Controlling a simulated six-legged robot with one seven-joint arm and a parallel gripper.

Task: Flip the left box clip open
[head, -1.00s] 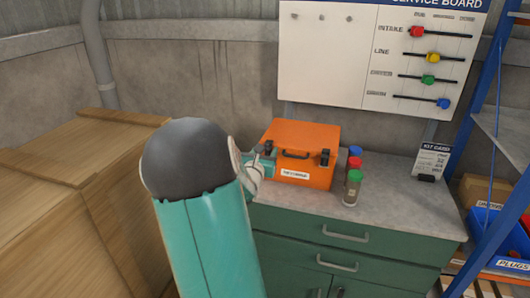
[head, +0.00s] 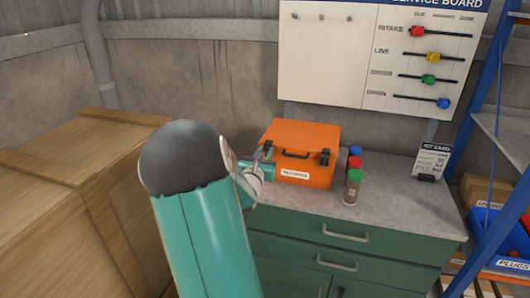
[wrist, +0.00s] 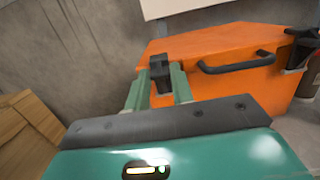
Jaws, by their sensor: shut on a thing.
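The orange box (head: 302,136) stands closed on the grey counter, with a dark handle (head: 296,155) on its front. Its left clip (wrist: 160,72) is a dark block at the box's left front edge, between my two fingers in the wrist view. My gripper (wrist: 158,90) is shut on this clip, with a teal finger on each side. In the head view my gripper (head: 262,168) is at the box's left front, partly hidden by my arm. The right clip (head: 324,157) is dark and sits against the box front. The left clip's exact angle is hard to tell.
Jars with red, blue and green lids (head: 353,183) stand right of the box. A kit card (head: 432,160) stands at the counter's right. Wooden crates (head: 75,190) are at left, a blue shelf rack (head: 470,110) at right. The counter's right front is clear.

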